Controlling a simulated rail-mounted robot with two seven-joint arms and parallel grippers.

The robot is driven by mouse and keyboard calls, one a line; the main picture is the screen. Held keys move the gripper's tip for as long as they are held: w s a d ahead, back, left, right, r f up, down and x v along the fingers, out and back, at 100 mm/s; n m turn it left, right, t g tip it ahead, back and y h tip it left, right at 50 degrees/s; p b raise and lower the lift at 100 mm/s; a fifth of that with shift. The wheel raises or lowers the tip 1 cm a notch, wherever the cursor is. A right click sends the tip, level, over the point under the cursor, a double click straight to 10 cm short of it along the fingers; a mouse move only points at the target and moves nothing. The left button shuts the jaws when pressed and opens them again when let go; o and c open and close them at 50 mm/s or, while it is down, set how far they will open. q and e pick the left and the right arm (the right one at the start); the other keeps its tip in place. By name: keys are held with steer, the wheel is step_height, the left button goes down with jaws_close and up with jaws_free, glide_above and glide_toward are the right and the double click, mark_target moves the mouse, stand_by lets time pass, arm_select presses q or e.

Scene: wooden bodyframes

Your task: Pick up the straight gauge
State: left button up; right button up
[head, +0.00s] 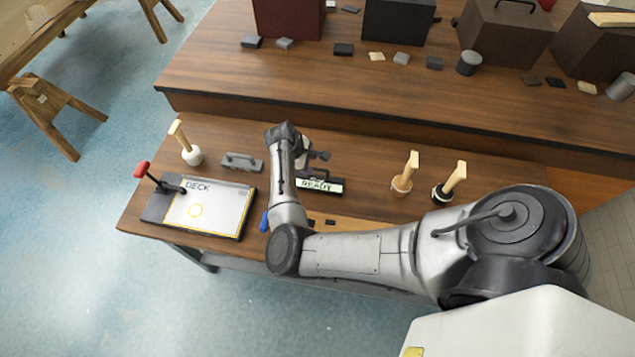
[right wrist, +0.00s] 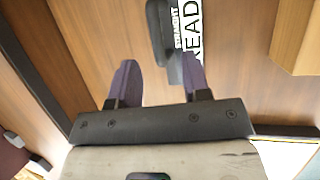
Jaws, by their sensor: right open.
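The straight gauge shows in the right wrist view as a dark rounded handle (right wrist: 160,30) with a grey flat part, beside white print reading STRAIGHT and READY. In the head view the READY plate (head: 322,186) lies on the front bench, and the gauge is hard to make out beside my arm. My right gripper (right wrist: 158,78) is open, with two purple-grey fingers apart and nothing between them. The handle lies just beyond the fingertips, and the grey part shows close by the right finger. I cannot tell whether they touch. My left gripper is in neither view.
The DECK board (head: 225,208) with a red-knobbed lever (head: 143,170) is at the bench's left. A grey handled block (head: 242,162) lies behind it. Wooden-handled tools (head: 403,183) stand to the right. A raised shelf (head: 330,80) with boxes runs behind.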

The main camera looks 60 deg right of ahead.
mark_target(315, 168)
steer(key=shift+x, duration=2.6)
steer(key=shift+d, duration=0.1)
jaws_close()
steer(key=shift+r, duration=0.1)
